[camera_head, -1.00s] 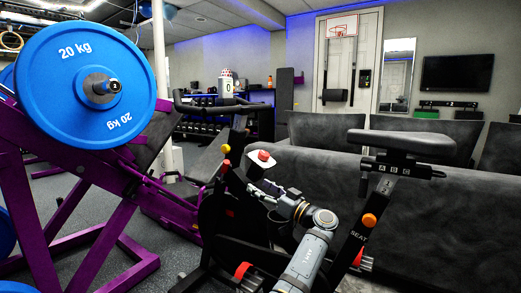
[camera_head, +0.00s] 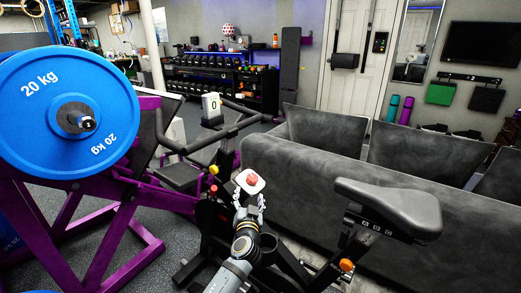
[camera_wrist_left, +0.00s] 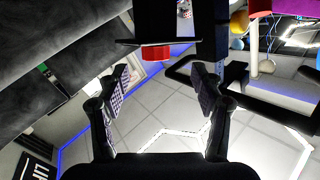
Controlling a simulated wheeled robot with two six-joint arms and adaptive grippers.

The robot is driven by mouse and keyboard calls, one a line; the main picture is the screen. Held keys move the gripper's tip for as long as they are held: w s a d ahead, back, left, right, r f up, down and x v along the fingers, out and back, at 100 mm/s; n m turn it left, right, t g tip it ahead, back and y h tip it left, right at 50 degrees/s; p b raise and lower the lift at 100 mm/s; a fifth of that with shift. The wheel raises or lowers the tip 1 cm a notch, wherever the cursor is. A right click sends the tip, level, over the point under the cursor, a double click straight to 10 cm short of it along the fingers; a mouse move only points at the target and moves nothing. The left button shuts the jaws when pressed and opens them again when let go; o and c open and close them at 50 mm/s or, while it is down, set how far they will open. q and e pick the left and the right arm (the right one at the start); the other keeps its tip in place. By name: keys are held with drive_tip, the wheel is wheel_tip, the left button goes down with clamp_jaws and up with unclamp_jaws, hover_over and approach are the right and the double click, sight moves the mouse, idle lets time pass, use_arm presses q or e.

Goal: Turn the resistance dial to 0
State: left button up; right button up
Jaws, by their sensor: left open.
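The red resistance dial (camera_head: 251,181) sits on a white plate (camera_head: 240,182) on the exercise bike's frame, between the handlebar and the seat. My left gripper (camera_head: 250,203) is just below it in the head view, with its two fingers spread and pointing toward it. In the left wrist view the red dial (camera_wrist_left: 155,53) shows near the top centre, beyond the open fingertips (camera_wrist_left: 159,80) and about midway between them. Nothing is between the fingers, and they look apart from the dial. The dial's setting cannot be read. My right gripper is out of view.
A white box marked 0 (camera_head: 211,105) stands by the bike's handlebar (camera_head: 232,132). The bike seat (camera_head: 390,205) is right of my arm. A grey sofa (camera_head: 315,190) stands behind. A purple machine with a blue 20 kg plate (camera_head: 62,85) fills the left.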

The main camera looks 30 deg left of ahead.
sight(252, 181)
use_arm(q)
drive_tip(key=shift+m+t+h, duration=0.3)
drive_tip(key=shift+h, duration=0.1)
drive_tip(key=x, duration=0.6)
drive_tip(key=r+x, duration=0.1)
drive_tip(key=x, duration=0.2)
drive_tip(key=shift+w+d, duration=0.15)
drive_tip(key=shift+d, duration=0.15)
drive_tip(key=shift+w+a, duration=0.2)
drive_tip(key=shift+w, duration=0.1)
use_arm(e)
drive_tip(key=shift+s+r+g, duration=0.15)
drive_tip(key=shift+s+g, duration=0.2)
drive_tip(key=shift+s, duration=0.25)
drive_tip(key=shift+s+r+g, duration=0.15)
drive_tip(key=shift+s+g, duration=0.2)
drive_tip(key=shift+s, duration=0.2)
